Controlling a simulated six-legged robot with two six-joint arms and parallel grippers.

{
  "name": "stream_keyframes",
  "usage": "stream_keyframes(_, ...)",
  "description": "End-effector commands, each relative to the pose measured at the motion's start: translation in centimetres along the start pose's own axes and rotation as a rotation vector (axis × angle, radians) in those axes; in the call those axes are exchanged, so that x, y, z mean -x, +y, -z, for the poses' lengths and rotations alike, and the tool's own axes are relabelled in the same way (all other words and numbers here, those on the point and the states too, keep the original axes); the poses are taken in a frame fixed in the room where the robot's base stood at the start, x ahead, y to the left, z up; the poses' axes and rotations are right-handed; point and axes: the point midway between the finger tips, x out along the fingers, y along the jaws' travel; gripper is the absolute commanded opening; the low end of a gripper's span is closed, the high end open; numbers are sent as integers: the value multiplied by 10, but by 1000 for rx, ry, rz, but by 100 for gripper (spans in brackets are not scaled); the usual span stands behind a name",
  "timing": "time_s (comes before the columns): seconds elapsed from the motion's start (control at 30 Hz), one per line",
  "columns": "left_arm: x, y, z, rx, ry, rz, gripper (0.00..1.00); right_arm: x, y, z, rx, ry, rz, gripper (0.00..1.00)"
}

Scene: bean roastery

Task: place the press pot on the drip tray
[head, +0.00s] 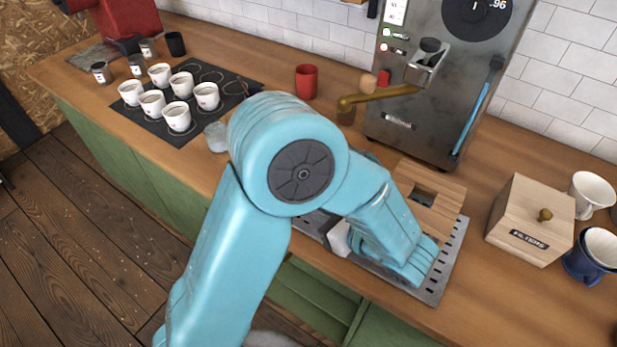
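The drip tray (452,262) is a grey metal plate with slots at the front of the wooden counter. My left arm arches across the middle of the view and its wrist is over the tray, covering much of it. The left gripper's fingers are hidden behind the arm, so I cannot see what they hold. A small pale grey piece (340,238) shows beside the wrist; I cannot tell what it belongs to. I cannot make out the press pot. My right gripper is out of view.
A grey machine (410,120) stands behind the tray, with a wooden stand (440,185) between. The filter box (530,220) is at right. A red mug (306,82) stands behind the arm. Several white cups (176,116) stand on a dark mat (237,87) at left.

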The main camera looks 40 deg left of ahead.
Motion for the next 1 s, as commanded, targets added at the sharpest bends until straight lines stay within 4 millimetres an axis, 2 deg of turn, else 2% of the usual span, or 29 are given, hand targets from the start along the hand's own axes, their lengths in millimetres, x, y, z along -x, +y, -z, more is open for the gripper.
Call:
stream_keyframes(0.03,-13,2,-1,-1,1,-7,25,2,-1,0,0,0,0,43)
stream_keyframes(0.2,-46,2,-1,-1,0,-5,25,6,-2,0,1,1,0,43)
stream_keyframes(0.47,-69,-1,-1,-1,1,-4,25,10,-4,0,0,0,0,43)
stream_keyframes(0.7,-106,-5,0,0,1,-4,25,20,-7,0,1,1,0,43)
stream_keyframes(0.8,-112,-6,0,0,1,-1,25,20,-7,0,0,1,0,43)
stream_keyframes(1.0,-113,-6,1,0,1,0,25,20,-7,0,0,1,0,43)
